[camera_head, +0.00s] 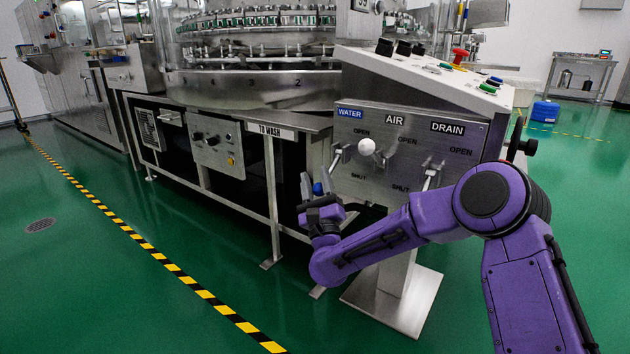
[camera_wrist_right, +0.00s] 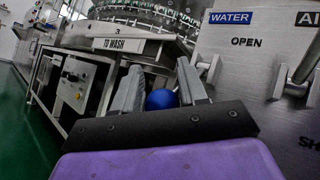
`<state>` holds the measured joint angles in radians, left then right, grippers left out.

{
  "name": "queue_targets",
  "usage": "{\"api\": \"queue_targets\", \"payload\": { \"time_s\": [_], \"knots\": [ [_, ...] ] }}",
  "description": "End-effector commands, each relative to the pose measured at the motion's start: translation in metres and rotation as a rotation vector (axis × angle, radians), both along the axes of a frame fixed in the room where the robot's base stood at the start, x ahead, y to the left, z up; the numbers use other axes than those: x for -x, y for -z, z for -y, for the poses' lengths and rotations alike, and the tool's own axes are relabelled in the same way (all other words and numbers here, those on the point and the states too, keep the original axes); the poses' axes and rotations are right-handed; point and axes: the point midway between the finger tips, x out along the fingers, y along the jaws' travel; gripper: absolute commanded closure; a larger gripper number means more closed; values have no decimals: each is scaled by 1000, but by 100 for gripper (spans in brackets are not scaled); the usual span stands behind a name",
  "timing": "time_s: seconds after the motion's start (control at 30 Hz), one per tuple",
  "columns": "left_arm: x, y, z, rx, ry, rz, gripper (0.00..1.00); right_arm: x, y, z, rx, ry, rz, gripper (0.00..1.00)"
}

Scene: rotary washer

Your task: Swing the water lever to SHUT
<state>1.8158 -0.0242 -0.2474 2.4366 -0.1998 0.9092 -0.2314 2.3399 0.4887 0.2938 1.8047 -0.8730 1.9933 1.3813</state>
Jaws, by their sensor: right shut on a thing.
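The valve panel carries WATER, AIR and DRAIN labels. The water lever (camera_head: 337,156) sits below the WATER sign (camera_head: 349,113), and its arm runs down and left to a blue ball knob (camera_head: 318,188). My right gripper (camera_head: 317,197) is shut on the blue knob at the panel's left edge. In the right wrist view the blue knob (camera_wrist_right: 161,99) shows between the two grey fingers (camera_wrist_right: 158,88); its lower part is hidden by the dark gripper body. An OPEN mark (camera_wrist_right: 245,41) is up and right. My left gripper is not in view.
The air lever's white ball (camera_head: 366,146) and the drain lever (camera_head: 430,174) stand to the right on the same panel. The TO WASH table (camera_head: 270,129) is left of the gripper. A control console (camera_head: 440,75) with buttons tops the panel. Green floor is open at left.

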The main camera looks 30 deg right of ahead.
Motion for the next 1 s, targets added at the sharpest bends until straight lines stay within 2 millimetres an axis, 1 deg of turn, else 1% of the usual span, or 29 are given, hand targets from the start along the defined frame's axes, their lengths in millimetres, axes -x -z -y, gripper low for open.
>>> {"api": "queue_targets", "payload": {
  "time_s": [0.03, 0.17, 0.2, 0.23, 0.57, 0.67, 0.77, 0.9, 1.0],
  "knots": [
    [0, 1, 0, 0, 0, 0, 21, 0, 8, 3, -1, 7, -15, 100],
    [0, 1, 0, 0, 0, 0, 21, 0, 8, 4, -1, 9, -15, 100],
    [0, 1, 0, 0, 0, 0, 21, 0, 8, 4, -1, 9, -15, 48],
    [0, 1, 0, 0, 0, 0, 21, 0, 8, 4, -1, 9, -15, 38],
    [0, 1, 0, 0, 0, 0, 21, 1, 6, 7, -4, 14, -11, 38],
    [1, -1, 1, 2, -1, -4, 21, 3, 8, 5, -2, 13, -12, 38],
    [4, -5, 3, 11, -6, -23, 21, 15, 16, -1, -1, 9, -14, 38],
    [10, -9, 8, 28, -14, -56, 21, 42, 35, -12, 2, 2, -13, 38],
    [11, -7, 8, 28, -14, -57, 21, 60, 49, -18, 5, -1, -10, 38]
  ]
}}
